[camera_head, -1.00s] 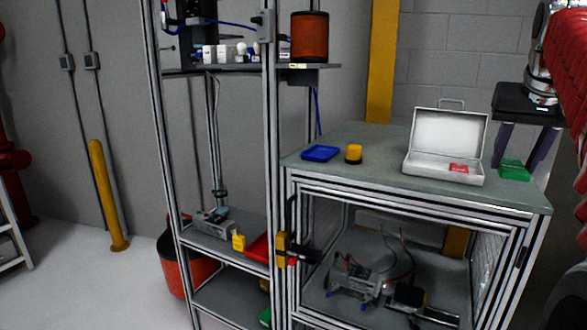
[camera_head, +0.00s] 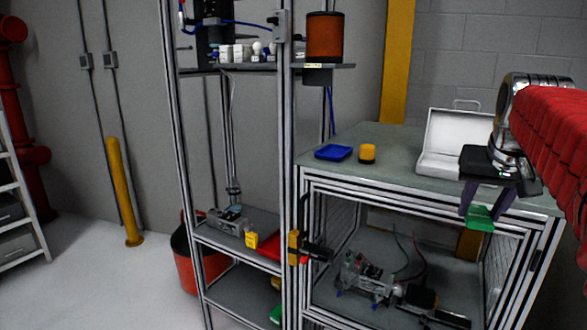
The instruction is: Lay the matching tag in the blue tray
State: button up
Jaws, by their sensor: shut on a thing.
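My gripper (camera_head: 482,210) is at the right, fingers pointing down, shut on a green tag (camera_head: 480,220). In the picture it hangs in front of the cabinet's upper front edge; how far it is from the edge I cannot tell. The blue tray (camera_head: 333,152) lies flat on the grey-green cabinet top, well to the left of my gripper, and looks empty. A yellow tag-like piece (camera_head: 252,240) and a red piece (camera_head: 268,251) are on the middle shelf at the left. A partly hidden green piece (camera_head: 277,314) shows low down.
A metal-framed shelf rack (camera_head: 194,200) rises left of the cabinet. The cabinet top between tray and case is mostly clear.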

jog(key=w+a+f+n+y, duration=0.1)
jog(key=w+a+f, duration=0.2)
jog(key=a+f, duration=0.5)
jog(key=w+a+f+n+y, duration=0.1)
jog(key=a+f, duration=0.7)
jog(key=f, duration=0.8)
jog(key=w+a+f+n, duration=0.3)
jog(key=a+f, duration=0.5)
jog(key=f, duration=0.5)
jog(key=shift+w+a+t+y, duration=0.3)
jog(key=shift+w+a+y, duration=0.1)
jog(key=shift+w, duration=0.5)
jog(key=s+f, duration=0.3)
jog(key=f, duration=1)
jog(key=shift+s, duration=0.3)
